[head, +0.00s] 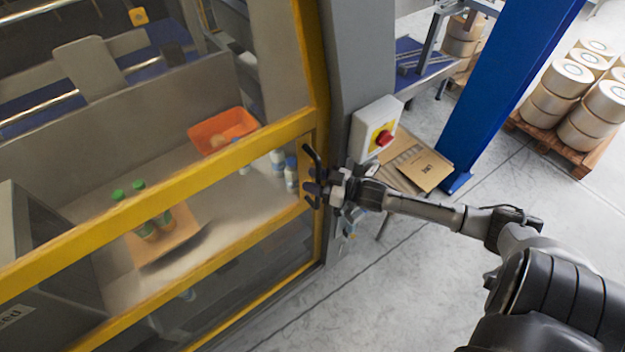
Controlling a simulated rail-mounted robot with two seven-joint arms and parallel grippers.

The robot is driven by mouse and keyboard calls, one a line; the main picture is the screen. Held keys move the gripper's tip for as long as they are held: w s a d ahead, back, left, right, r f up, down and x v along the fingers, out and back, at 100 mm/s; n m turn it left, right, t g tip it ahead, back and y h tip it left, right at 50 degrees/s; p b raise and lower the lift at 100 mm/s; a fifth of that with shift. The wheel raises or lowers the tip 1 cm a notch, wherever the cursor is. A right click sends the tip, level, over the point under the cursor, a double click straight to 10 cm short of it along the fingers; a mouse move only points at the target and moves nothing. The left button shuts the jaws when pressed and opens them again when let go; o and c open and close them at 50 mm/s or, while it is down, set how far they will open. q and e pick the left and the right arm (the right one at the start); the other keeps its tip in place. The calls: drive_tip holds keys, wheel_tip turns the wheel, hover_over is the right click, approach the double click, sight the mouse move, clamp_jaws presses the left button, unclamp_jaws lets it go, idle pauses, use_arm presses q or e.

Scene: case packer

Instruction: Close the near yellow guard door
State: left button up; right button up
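The yellow-framed guard door (165,186) with clear panels fills the left of the head view. Its right upright stands close along the grey machine post (355,60); I see no wide gap there, but a small one cannot be ruled out. A black door handle (312,156) sits on the yellow frame near that edge. My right gripper (311,182) is at the handle, its dark fingertips overlapping it in the picture. The fingers hide the middle of the handle, so I cannot tell whether they are closed around it. My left gripper is out of view.
A grey switch box (367,120) with a red knob is on the post just above my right wrist. Flat cardboard (421,168) and a blue post (500,90) stand to the right. An orange bin (222,131) and green-capped bottles (140,187) are behind the door. Grey floor is clear below.

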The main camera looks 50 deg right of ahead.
drive_tip(key=shift+a, duration=0.15)
drive_tip(key=shift+s, duration=0.1)
drive_tip(key=v, duration=1.3)
drive_tip(key=shift+s+d+b, duration=0.2)
drive_tip(key=shift+s+b, duration=0.05)
drive_tip(key=shift+b, duration=0.1)
idle(0.4)
